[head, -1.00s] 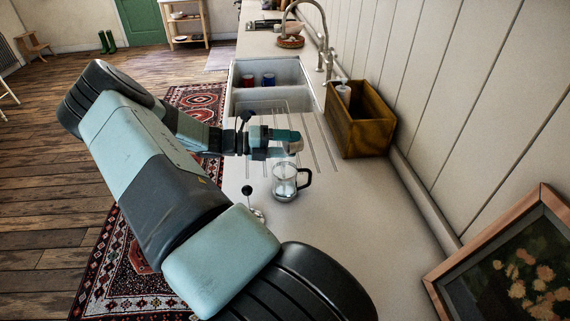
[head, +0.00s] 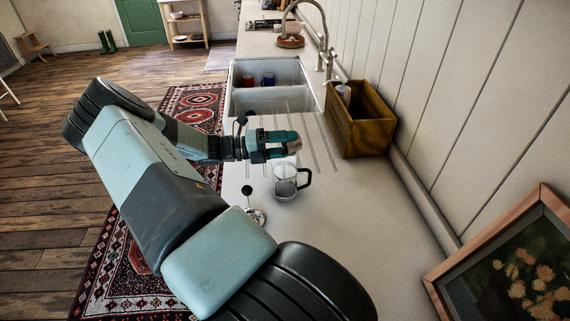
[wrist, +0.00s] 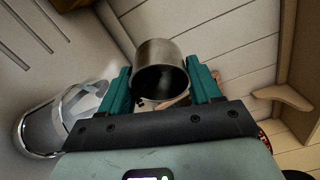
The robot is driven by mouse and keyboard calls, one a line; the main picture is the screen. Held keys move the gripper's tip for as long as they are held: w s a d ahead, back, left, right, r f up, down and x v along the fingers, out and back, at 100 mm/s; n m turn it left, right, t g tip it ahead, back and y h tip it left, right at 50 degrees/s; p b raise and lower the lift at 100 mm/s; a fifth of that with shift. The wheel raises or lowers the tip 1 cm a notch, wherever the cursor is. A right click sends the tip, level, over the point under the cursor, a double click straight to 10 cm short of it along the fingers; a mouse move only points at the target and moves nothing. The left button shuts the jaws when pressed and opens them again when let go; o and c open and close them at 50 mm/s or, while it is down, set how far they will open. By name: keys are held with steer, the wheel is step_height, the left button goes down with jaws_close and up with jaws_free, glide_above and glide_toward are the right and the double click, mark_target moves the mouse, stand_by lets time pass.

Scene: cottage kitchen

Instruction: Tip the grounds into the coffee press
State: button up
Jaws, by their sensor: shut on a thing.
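The coffee press (head: 284,188) is a clear glass jug with a black handle, upright on the counter. It also shows at the left of the wrist view (wrist: 42,132). My gripper (head: 282,143) is above it and slightly toward the sink. It is shut on a small metal cup (wrist: 160,62), with one teal finger on each side. The cup's round mouth is turned toward the wrist camera, so it is tilted. Its inside is dark; I cannot tell whether grounds are in it. The lower press looks greyish. A plunger with a black knob (head: 247,190) stands beside the press.
The sink (head: 268,100) beyond my gripper holds a red mug (head: 248,81) and a blue mug (head: 268,79). A wooden box (head: 360,122) stands against the wall at right. A framed picture (head: 510,265) is at front right. The counter right of the press is clear.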

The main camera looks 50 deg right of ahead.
steer(key=shift+a, duration=0.1)
steer(key=shift+w+a+r+m+g+h, duration=0.1)
steer(key=shift+r+m+g+h, duration=0.05)
steer(key=shift+r+g+h, duration=0.25)
steer(key=shift+w+a+r+m+g+h, duration=0.1)
steer(key=shift+r+m+g+h, duration=0.05)
steer(key=shift+r+g+h, duration=0.3)
stand_by(1.5)
steer(key=shift+a+f+m+g+h, duration=0.2)
steer(key=shift+m+g+h, duration=0.15)
steer(key=shift+g, duration=0.2)
stand_by(1.4)
steer(key=shift+w+r, duration=0.1)
steer(key=shift+r, duration=0.05)
stand_by(0.4)
